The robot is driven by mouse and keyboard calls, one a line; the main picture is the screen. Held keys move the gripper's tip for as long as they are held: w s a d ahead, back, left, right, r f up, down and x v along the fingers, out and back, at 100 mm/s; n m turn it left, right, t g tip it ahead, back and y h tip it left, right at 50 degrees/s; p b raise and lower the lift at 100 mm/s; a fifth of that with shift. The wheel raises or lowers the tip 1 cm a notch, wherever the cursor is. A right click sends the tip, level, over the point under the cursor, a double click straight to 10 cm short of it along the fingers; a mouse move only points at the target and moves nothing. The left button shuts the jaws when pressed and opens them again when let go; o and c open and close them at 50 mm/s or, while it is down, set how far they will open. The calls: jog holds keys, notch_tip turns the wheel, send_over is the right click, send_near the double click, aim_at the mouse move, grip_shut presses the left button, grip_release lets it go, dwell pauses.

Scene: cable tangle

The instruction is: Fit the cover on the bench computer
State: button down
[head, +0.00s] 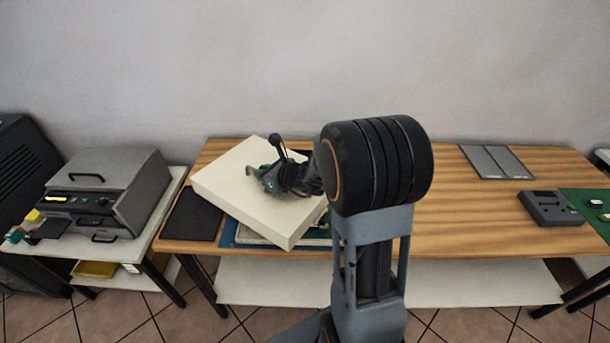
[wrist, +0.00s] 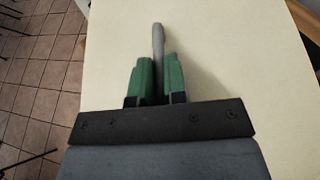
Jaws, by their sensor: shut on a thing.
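The cover is a cream, box-like lid (head: 234,188) in the head view, held tilted above the left part of the bench. It fills much of the wrist view (wrist: 225,60). My gripper (head: 268,177) is over its top face. In the wrist view my gripper's green fingers (wrist: 159,78) are shut on a grey bar-like handle (wrist: 158,45) on the cover. The bench computer (head: 322,233) is mostly hidden beneath the cover; only a green board and part of a pale edge show. I cannot tell whether the cover touches it.
A blue mat (head: 228,232) lies under the computer, with a dark pad (head: 194,214) to its left. A grey machine (head: 108,188) stands on a side table. Grey plates (head: 496,161) and a grey device (head: 551,207) are at right. The bench middle right is clear.

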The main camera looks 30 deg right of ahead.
aim_at(300, 195)
jog(key=d+n+g+y, duration=0.1)
jog(key=d, duration=0.1)
jog(key=d+n+g+y+b, duration=0.1)
jog(key=d+n+y, duration=0.1)
jog(key=shift+s+d+f, duration=0.15)
jog(key=shift+d, duration=0.1)
jog(key=s+d+n+g, duration=0.1)
jog(key=s+d+f+n+g+y+b, duration=0.1)
jog(key=d, duration=0.1)
jog(key=s+d+n+y, duration=0.1)
jog(key=shift+d+f+g, duration=0.15)
jog(key=shift+f+g, duration=0.2)
jog(key=shift+g, duration=0.05)
jog(key=shift+s+d+f+b, duration=0.2)
jog(key=shift+s+d+b, duration=0.15)
jog(key=shift+s, duration=0.1)
jog(key=shift+n, duration=0.3)
jog(key=shift+f+b, duration=3.05)
jog(key=shift+f, duration=0.65)
jog(key=shift+f, duration=0.7)
jog(key=c, duration=1.1)
grip_release()
jog(key=v, duration=1.3)
jog(key=shift+d+r, duration=0.2)
jog(key=shift+d, duration=0.25)
